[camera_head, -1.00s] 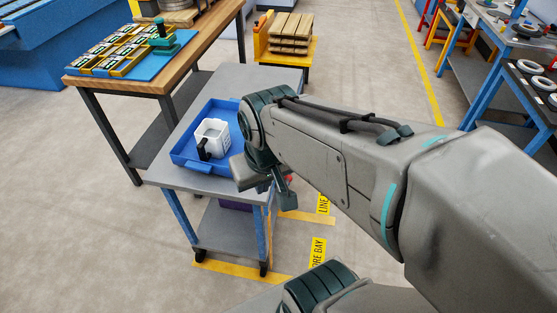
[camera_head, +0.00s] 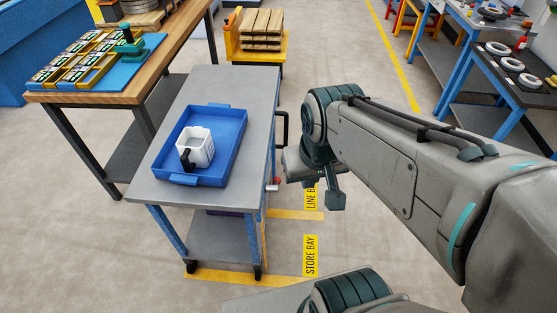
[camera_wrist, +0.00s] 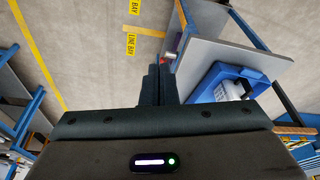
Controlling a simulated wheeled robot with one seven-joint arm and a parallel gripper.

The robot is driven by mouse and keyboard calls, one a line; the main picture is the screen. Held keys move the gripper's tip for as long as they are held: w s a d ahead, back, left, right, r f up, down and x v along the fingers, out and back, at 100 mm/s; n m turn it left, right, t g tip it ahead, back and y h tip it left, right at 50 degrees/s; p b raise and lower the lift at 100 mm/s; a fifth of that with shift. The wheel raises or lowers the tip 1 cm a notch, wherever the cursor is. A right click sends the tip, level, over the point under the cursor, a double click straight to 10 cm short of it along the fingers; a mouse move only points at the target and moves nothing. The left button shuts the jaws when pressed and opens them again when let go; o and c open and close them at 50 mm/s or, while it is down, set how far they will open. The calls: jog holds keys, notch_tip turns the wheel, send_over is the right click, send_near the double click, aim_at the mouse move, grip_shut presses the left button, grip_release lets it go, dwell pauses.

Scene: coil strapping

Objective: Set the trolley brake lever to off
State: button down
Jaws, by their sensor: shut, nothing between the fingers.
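The trolley (camera_head: 262,95) has a grey top and blue legs. A small red-tipped part (camera_head: 277,181), which looks like the brake lever, sits at its right side near the front corner. It also shows as a red spot just past my fingertips in the wrist view (camera_wrist: 166,60); its setting is too small to read. My gripper (camera_head: 335,202) is to the right of the trolley, pointing down, apart from the lever in the head view. Its fingers are together and empty in the wrist view (camera_wrist: 158,70).
A blue tray (camera_head: 232,150) with a white container (camera_head: 198,148) stands on the trolley. A black handle (camera_head: 285,128) sticks out from its right side. A wooden-topped bench (camera_head: 150,85) is close on the left. Open floor with yellow markings (camera_head: 310,255) lies to the right.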

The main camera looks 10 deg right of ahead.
jog(key=shift+f, duration=0.1)
jog(key=w+a+f+m+g+y+b, duration=0.1)
jog(key=w+f+m+g+y+b, duration=0.15)
jog(key=f+m+y+b, duration=0.85)
jog(key=w+a+f+m+g+y+b, duration=0.1)
jog(key=w+a+f+m+g+b, duration=0.2)
jog(key=f+m, duration=0.95)
jog(key=w+d+f+m+t+b, duration=0.3)
jog(key=d+f+m+t, duration=0.1)
jog(key=f+m+t, duration=0.2)
jog(key=w+d+f+m+t+b, duration=0.3)
jog(key=f+m+t, duration=0.3)
jog(key=f, duration=0.2)
jog(key=w+d+f+m+t+y+b, duration=0.1)
jog(key=w+d+f+m+t+b, duration=0.2)
jog(key=d+f+m+t+b, duration=0.2)
notch_tip(320, 180, down, 3)
jog(key=shift+w+r+m+t, duration=0.15)
jog(key=shift+m+t, duration=0.4)
jog(key=shift+m, duration=0.4)
jog(key=shift+w+a, duration=0.1)
